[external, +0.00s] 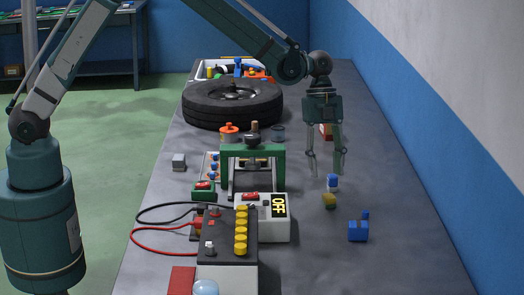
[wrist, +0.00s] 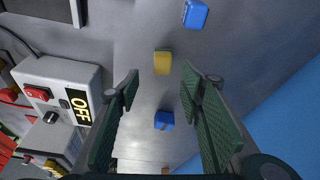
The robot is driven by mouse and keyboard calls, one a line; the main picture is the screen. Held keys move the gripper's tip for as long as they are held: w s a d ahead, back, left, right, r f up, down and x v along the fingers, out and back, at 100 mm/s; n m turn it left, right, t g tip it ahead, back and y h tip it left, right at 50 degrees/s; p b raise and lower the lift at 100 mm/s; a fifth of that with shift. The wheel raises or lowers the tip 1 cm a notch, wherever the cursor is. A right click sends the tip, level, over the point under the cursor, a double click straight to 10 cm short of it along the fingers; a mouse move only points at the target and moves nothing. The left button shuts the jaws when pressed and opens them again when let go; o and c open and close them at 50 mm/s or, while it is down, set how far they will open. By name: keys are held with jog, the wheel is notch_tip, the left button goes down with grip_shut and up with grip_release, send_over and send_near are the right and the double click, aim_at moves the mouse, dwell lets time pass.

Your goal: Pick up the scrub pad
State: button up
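The scrub pad (external: 329,200), a small yellow block with a greenish part, lies on the grey table to the right of the white OFF box. In the wrist view the scrub pad (wrist: 163,62) shows yellow with a thin green edge, in the upper middle, beyond the fingertips. My gripper (external: 326,168) hangs above the table with its fingers pointing down. In the wrist view my gripper (wrist: 160,82) is open, with its two green fingers wide apart and nothing held between them. The pad appears apart from both fingers.
The OFF box (external: 264,218), a battery (external: 228,240) with cables, a green frame (external: 252,152) and a tyre (external: 232,103) occupy the left. Table at the right is mostly clear, beside a wall.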

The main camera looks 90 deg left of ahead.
aim_at(329, 195)
jog(key=shift+f, duration=0.15)
jog(key=shift+x, duration=1.25)
jog(key=shift+w+x, duration=0.1)
jog(key=shift+x, duration=1.2)
jog(key=shift+w+x, duration=0.15)
jog(key=shift+x, duration=1.15)
jog(key=shift+c, duration=0.6)
jog(key=c, duration=0.8)
